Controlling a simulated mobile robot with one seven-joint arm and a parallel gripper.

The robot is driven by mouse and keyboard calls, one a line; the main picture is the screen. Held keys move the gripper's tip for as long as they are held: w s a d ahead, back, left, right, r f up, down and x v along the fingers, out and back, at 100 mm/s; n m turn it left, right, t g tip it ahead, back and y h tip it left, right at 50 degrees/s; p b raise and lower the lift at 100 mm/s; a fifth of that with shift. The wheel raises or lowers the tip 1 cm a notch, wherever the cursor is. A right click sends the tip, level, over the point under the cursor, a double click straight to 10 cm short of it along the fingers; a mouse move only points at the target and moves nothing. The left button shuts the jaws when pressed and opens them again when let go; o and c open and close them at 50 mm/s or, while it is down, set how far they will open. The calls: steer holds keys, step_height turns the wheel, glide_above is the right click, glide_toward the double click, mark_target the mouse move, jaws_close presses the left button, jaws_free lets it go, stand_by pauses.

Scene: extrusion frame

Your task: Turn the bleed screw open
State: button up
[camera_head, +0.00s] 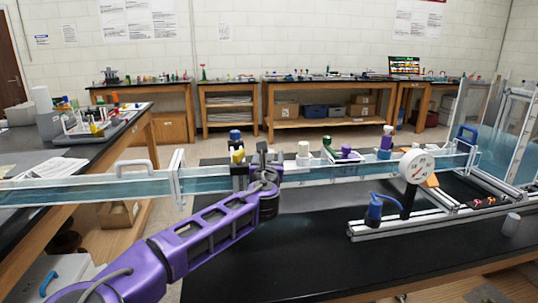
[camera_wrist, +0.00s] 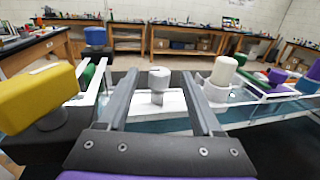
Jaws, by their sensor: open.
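My gripper (camera_head: 262,152) is above the clear water channel (camera_head: 330,172) in the head view. In the wrist view my gripper (camera_wrist: 160,76) has its two grey fingers spread apart with nothing held. A grey-white knob on a short stem (camera_wrist: 159,84) shows between the fingers, beyond the palm, apart from both. It looks like the bleed screw, but no label confirms this. In the head view the gripper hides this knob. A second, cream knob (camera_wrist: 223,72) stands just right of the right finger; a white knob (camera_head: 303,150) shows right of the gripper in the head view.
A large yellow knob (camera_wrist: 38,97) is close at left, with a blue knob (camera_wrist: 96,37) behind. Green (camera_head: 327,144) and purple (camera_head: 346,152) knobs stand farther right. A round gauge (camera_head: 416,166) and blue fitting (camera_head: 374,209) stand in front of the channel. The black bench front is clear.

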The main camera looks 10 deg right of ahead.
steer(key=shift+x, duration=1.15)
jaws_close()
